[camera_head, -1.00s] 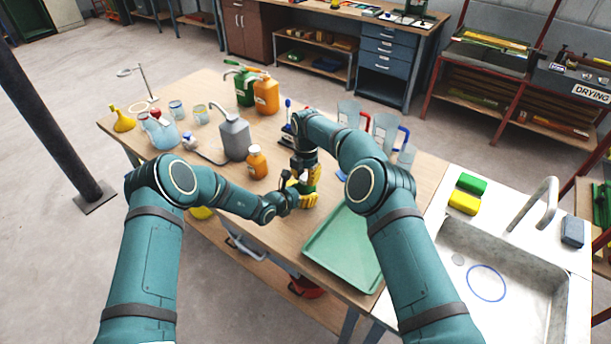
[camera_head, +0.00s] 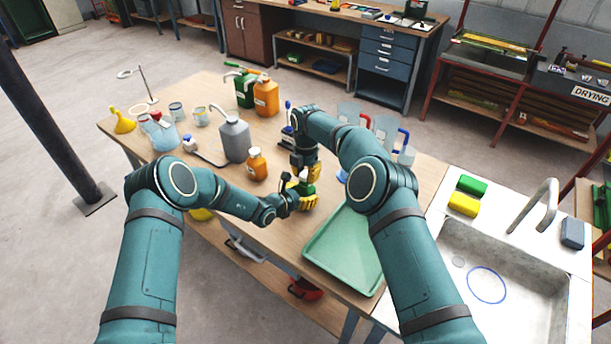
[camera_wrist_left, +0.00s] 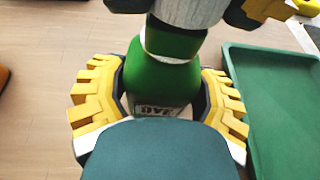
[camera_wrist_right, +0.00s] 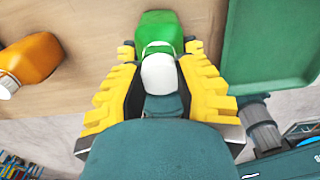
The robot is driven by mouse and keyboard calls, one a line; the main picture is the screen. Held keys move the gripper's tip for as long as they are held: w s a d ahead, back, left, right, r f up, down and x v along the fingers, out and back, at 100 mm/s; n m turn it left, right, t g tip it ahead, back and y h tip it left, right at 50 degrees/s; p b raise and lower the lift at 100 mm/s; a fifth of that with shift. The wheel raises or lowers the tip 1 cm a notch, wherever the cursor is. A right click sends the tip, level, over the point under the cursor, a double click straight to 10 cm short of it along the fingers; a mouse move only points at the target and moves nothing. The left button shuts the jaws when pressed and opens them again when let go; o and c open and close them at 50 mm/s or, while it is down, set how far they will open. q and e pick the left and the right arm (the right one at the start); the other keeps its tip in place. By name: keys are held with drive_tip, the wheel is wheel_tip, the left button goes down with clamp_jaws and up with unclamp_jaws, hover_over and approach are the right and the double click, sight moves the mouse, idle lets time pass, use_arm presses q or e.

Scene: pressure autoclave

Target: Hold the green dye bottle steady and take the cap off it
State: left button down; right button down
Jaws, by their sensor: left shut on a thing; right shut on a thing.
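In the left wrist view the bottle (camera_wrist_left: 160,88) shows part of a DYE label. My left gripper (camera_wrist_left: 160,100) is shut around its body, one yellow finger on each side. My right gripper (camera_head: 304,172) is directly above, pointing down. In the right wrist view my right gripper (camera_wrist_right: 160,65) is shut on the white cap (camera_wrist_right: 159,74), which lines up with the bottle (camera_wrist_right: 157,28). I cannot tell whether the cap is clear of the neck.
The green tray (camera_head: 318,250) lies just right of the bottle. An orange bottle (camera_head: 256,165) and a grey wash bottle (camera_head: 235,139) stand to the left. Clear jugs with red and blue handles (camera_head: 384,128) stand behind my right arm. The sink (camera_head: 500,285) is at the right.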

sight(306, 174)
drive_tip(key=shift+r, duration=0.3)
drive_tip(key=shift+r, duration=1.95)
use_arm(q)
unclamp_jaws()
